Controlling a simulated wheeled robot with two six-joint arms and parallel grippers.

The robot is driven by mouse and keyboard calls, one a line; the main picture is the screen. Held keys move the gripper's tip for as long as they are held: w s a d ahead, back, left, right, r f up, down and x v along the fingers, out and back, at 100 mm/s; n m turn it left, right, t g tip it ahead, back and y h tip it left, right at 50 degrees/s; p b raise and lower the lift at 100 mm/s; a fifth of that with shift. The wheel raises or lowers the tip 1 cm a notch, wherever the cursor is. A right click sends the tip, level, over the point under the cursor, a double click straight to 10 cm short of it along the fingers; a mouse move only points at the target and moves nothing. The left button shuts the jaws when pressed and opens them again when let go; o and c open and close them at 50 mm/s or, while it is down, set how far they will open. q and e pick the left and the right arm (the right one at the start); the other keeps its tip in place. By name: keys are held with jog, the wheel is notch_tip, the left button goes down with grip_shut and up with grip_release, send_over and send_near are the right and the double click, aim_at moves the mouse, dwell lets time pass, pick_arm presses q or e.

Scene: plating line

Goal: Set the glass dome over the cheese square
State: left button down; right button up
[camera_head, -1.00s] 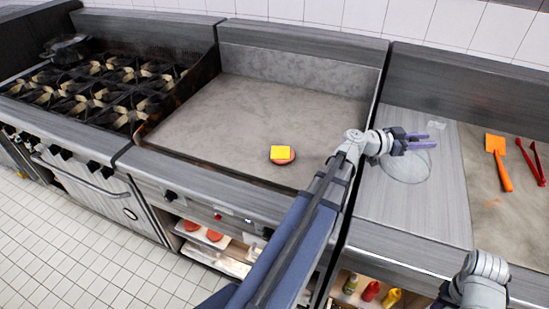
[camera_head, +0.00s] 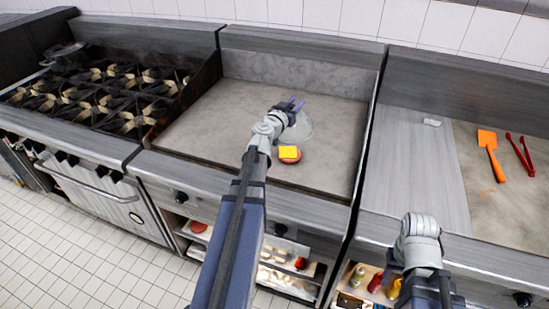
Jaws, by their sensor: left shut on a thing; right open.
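The yellow cheese square (camera_head: 289,152) lies on a round brown patty (camera_head: 290,160) on the flat griddle. The clear glass dome (camera_head: 303,129) is over the griddle, just behind the cheese in the picture and beside it. My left gripper (camera_head: 296,104) is shut on the dome near its top. I cannot tell whether the dome's rim touches the griddle. My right gripper (camera_head: 392,261) is low at the front of the right counter, away from the dome and cheese. It is open, its fingers mostly hidden.
The griddle plate (camera_head: 205,112) is otherwise bare, with raised walls at its back and sides. A burner stove (camera_head: 100,95) stands to the left. An orange spatula (camera_head: 491,150) and red tongs (camera_head: 520,153) lie on the right counter. Bottles (camera_head: 375,284) stand on a shelf below.

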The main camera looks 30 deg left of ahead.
pick_arm(q)
jog(key=shift+s+a, duration=0.15)
jog(key=shift+a, duration=0.2)
notch_tip(320, 180, down, 6)
jog(key=b, duration=0.6)
jog(key=shift+f, duration=0.2)
notch_tip(320, 180, down, 4)
jog(key=b, duration=0.4)
jog(key=shift+r, duration=0.2)
jog(key=shift+f+b, duration=0.65)
jog(key=c, duration=0.6)
grip_release()
jog(key=shift+r, duration=0.1)
